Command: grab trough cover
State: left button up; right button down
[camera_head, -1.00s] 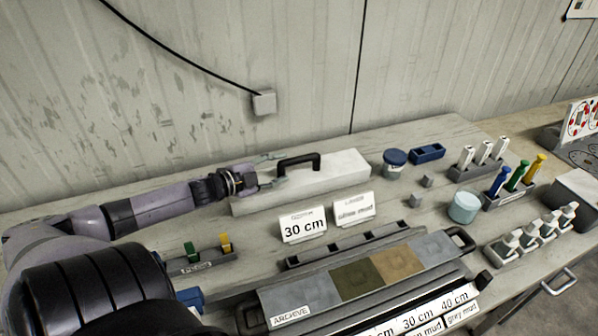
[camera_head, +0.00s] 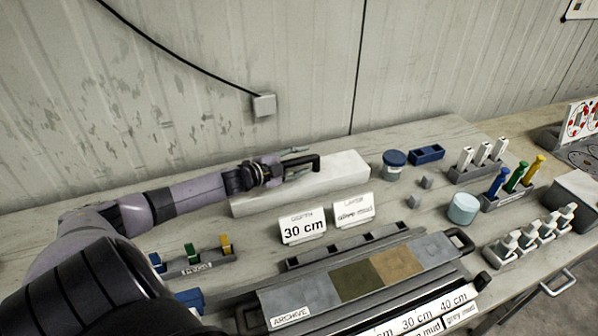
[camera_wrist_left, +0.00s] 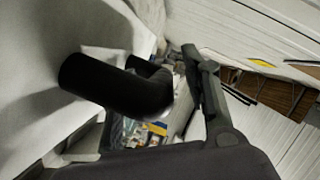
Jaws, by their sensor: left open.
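The trough cover (camera_head: 345,172) is a long pale block with a black bar handle (camera_head: 316,163) on top. It lies at the back of the bench near the wall. My left gripper (camera_head: 298,164) reaches in from the left at handle height, with its open fingers at the left part of the handle. In the left wrist view the black handle (camera_wrist_left: 115,88) is large and close, and one dark finger (camera_wrist_left: 208,95) stands to its right with a gap between. The other finger is not clear there. My right gripper is out of view.
Signs reading 30 cm (camera_head: 303,227) and grey mud (camera_head: 353,210) stand in front of the cover. A blue-lidded jar (camera_head: 394,165) is to its right. The archive tray (camera_head: 290,298) fills the front. A small marker rack (camera_head: 195,262) stands at left. The wall is close behind.

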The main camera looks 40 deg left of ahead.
pick_arm(q)
jog(key=shift+c, duration=0.4)
grip_shut()
dwell(0.7)
